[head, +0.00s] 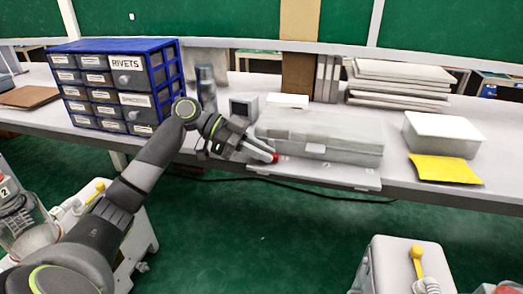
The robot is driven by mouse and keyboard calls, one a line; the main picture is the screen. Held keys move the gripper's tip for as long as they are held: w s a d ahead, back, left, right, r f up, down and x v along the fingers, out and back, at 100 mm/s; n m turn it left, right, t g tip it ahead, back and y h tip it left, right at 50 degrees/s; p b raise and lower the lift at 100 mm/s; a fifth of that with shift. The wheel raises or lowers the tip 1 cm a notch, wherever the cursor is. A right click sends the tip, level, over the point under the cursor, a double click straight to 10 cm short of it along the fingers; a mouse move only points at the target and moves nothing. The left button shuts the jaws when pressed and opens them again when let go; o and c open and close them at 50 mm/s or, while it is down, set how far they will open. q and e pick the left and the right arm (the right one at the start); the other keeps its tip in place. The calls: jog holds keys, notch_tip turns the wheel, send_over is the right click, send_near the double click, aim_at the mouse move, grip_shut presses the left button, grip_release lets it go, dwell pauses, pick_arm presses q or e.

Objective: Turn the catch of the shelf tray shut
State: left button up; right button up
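A flat pale tray (330,176) juts from the front edge of the bench, below a closed grey case (330,135). My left gripper (262,152) reaches in from the left to the tray's left end, in front of the case. A small red piece (274,158) shows right at its fingertips; I cannot tell whether it is the catch or part of a finger, nor whether the fingers touch it. The fingers look close together, but the gap between them is not clear. The catch's position cannot be made out. My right gripper is not in view.
A blue drawer cabinet (113,85) stands on the left of the bench (400,185). A white box (442,134) and a yellow cloth (445,169) are on the right. White pump units (403,268) stand low in front. A dark cable hangs below the tray.

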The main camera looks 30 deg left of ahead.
pick_arm(q)
grip_shut()
